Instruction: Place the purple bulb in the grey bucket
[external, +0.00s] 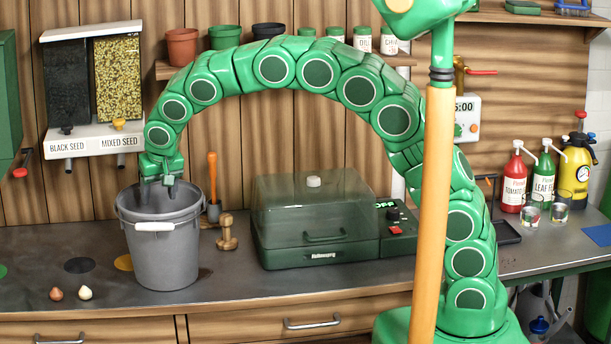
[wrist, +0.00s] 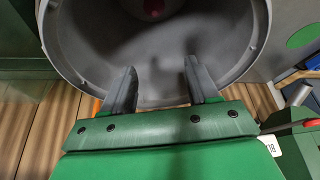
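The grey bucket (external: 160,250) stands upright on the counter at the left, with a white handle grip on its front. My gripper (external: 168,182) points down over the bucket, with its fingertips at about rim height. In the wrist view, my gripper (wrist: 160,72) has its two dark fingers apart with nothing between them. The bucket's grey inside (wrist: 95,45) fills the upper part of that view. A dark reddish-purple bulb (wrist: 153,8) lies on the bucket's floor, partly cut off by the picture's top edge. The bucket's wall hides it in the external view.
A reddish-brown bulb (external: 56,294) and a cream bulb (external: 85,292) lie on the counter left of the bucket. A wooden stamp (external: 227,235) and a green lidded propagator (external: 318,218) stand to the right. Seed dispensers (external: 93,90) hang behind at left.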

